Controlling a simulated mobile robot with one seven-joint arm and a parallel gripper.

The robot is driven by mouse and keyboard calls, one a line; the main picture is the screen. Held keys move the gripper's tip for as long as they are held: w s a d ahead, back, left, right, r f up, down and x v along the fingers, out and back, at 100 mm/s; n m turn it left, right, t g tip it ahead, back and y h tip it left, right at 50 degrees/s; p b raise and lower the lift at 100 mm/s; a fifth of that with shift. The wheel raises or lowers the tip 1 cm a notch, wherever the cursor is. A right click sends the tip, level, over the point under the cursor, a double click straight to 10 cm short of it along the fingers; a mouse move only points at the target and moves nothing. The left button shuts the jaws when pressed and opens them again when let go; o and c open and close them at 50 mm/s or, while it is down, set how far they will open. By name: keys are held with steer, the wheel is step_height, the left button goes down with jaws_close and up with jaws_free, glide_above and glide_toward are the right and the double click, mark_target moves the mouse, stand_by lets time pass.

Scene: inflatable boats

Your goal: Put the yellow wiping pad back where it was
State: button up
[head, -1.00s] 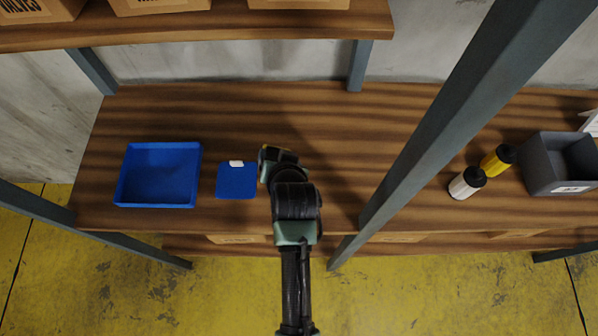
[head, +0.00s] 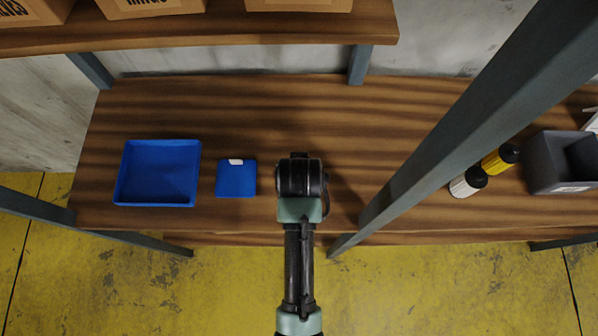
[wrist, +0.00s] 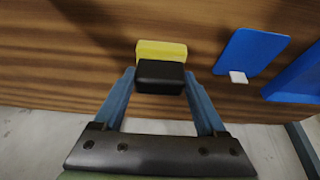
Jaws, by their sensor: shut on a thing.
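The yellow wiping pad (wrist: 161,50) has a black block-shaped back (wrist: 160,76) and shows in the wrist view. My gripper (wrist: 160,82) is shut on the black part, one blue finger on each side. The pad is over the wooden shelf; I cannot tell whether it touches the wood. In the head view my wrist (head: 301,178) hides the pad and fingers. A flat blue square (head: 236,180) with a white tag (head: 236,162) lies left of my wrist. It also shows in the wrist view (wrist: 250,48), to the right of the pad.
A blue tray (head: 158,175), seemingly empty, stands left of the square. A slanting grey post (head: 440,150) rises on the right. Beyond it are a white bottle (head: 464,186), a yellow bottle (head: 495,164) and a grey bin (head: 540,170). An upper shelf (head: 200,33) holds boxes.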

steer(key=shift+f, duration=1.6)
steer(key=o, duration=1.4)
steer(key=v, duration=1.2)
